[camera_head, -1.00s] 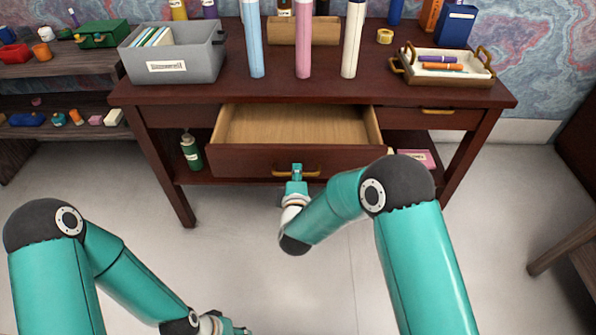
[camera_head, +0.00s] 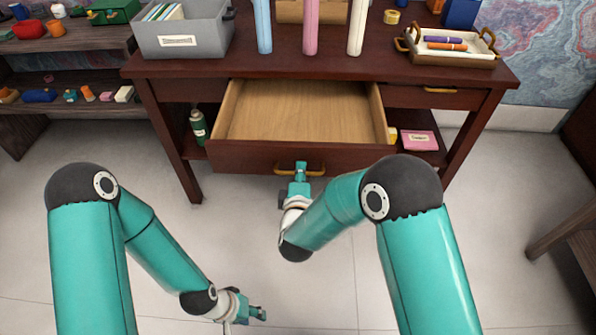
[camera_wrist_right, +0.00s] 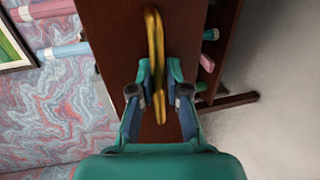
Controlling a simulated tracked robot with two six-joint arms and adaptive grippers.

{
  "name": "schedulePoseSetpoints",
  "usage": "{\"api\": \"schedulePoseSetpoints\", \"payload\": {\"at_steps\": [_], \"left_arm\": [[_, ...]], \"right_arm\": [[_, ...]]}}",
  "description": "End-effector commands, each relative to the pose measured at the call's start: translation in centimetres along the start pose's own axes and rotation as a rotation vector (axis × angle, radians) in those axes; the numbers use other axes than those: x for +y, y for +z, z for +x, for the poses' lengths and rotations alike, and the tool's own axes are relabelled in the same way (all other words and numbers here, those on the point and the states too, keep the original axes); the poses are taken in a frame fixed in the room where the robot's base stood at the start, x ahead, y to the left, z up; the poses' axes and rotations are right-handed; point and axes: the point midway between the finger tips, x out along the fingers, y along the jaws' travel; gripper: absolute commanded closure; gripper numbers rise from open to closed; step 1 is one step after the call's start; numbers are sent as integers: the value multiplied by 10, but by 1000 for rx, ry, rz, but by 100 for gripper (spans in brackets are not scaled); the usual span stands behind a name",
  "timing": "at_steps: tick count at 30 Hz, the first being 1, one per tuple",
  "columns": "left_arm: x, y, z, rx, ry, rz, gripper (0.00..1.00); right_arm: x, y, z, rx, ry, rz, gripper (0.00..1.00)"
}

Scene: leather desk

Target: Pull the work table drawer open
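The work table (camera_head: 290,68) is dark reddish wood. Its wide drawer (camera_head: 300,110) is pulled well out, showing an empty pale wooden inside. The brass handle (camera_head: 317,173) is on the drawer front. My right gripper (camera_head: 301,168) is at the handle's middle. In the right wrist view its fingers (camera_wrist_right: 159,88) close in from both sides of the brass handle (camera_wrist_right: 153,40), gripping it. My left gripper (camera_head: 262,313) hangs low over the floor, away from the table and empty; its finger opening is too small to judge.
A grey bin (camera_head: 184,40), pink, blue and white rolls, and a tray (camera_head: 450,60) with markers stand on the table. A closed smaller drawer (camera_head: 437,95) is at right. A green bottle (camera_head: 198,127) stands on the lower shelf. The floor before the table is clear.

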Motion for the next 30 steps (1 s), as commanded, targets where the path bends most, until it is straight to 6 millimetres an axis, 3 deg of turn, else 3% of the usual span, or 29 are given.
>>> {"api": "schedulePoseSetpoints", "payload": {"at_steps": [1,3,4,14,30], "left_arm": [[0,0,0,0,0,0,60],[0,0,0,0,0,0,60],[0,0,0,0,0,0,60],[0,0,0,0,0,0,60],[0,0,0,0,0,0,60]], "right_arm": [[-3,1,0,-2,-7,-1,76],[-2,0,0,0,-5,-1,64],[-2,0,0,1,-4,-1,63],[0,-3,-2,6,1,-1,63],[-2,-3,-70,7,-1,-3,63]]}}
